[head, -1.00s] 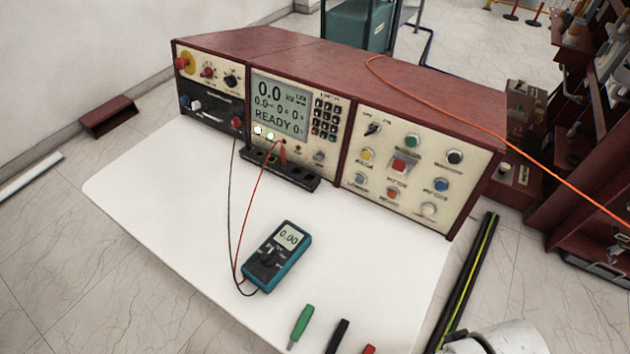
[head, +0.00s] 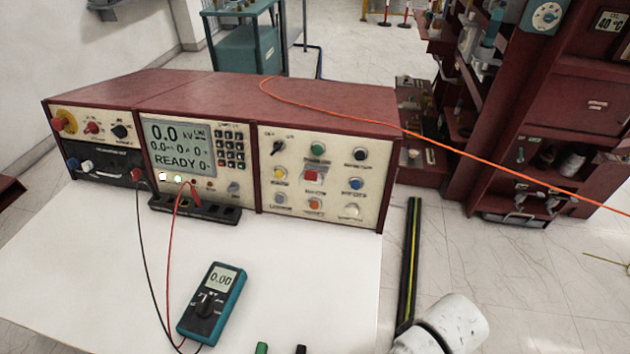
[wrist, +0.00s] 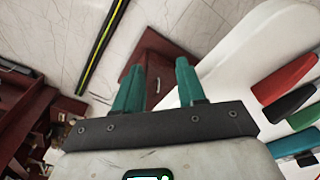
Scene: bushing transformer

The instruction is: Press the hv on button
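The maroon test console (head: 320,107) stands on the white table. The display (head: 178,146) reads 0.0 kV and READY. My gripper (wrist: 160,68) shows in the wrist view with two teal fingers apart and nothing between them. Only my white arm shows at the lower right of the head view, well short of the panel.
A teal multimeter (head: 211,303) lies on the table, wired by red and black leads to the console. A green handle (wrist: 307,115) and a red one (wrist: 285,79) lie at the table edge. A striped black bar (head: 410,255) is on the floor. An orange cable (head: 450,145) crosses over the console.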

